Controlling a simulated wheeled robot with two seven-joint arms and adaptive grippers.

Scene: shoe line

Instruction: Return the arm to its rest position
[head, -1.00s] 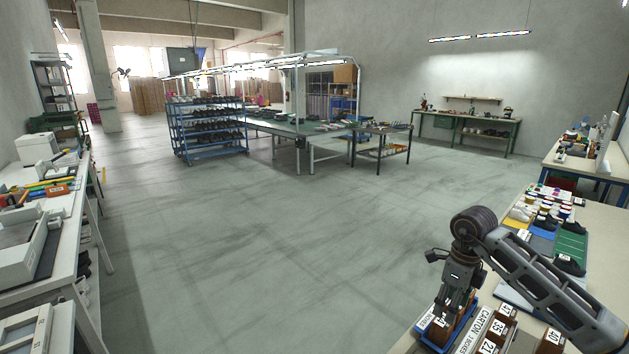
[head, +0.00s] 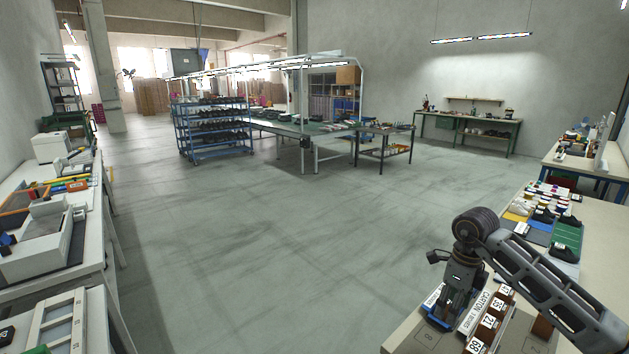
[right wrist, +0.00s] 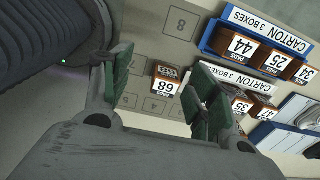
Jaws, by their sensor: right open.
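My right gripper (head: 447,314) is at the lower right of the head view, above the near end of the beige table (head: 598,232). In the right wrist view its two green-padded fingers (right wrist: 160,82) stand apart, open. A brown box labelled 68 (right wrist: 167,79) shows between and beyond them, lying on the table; I see no contact with it. My right arm (head: 550,275) is stretched out from the right edge over the table. My left gripper is not in view.
A blue carton (right wrist: 213,38) holds brown boxes; another carton (right wrist: 238,77) with numbered boxes is beside the right finger. Shoes (head: 543,214) lie farther along the table. A white bench (head: 75,273) stands at the left. The middle floor (head: 270,230) is clear.

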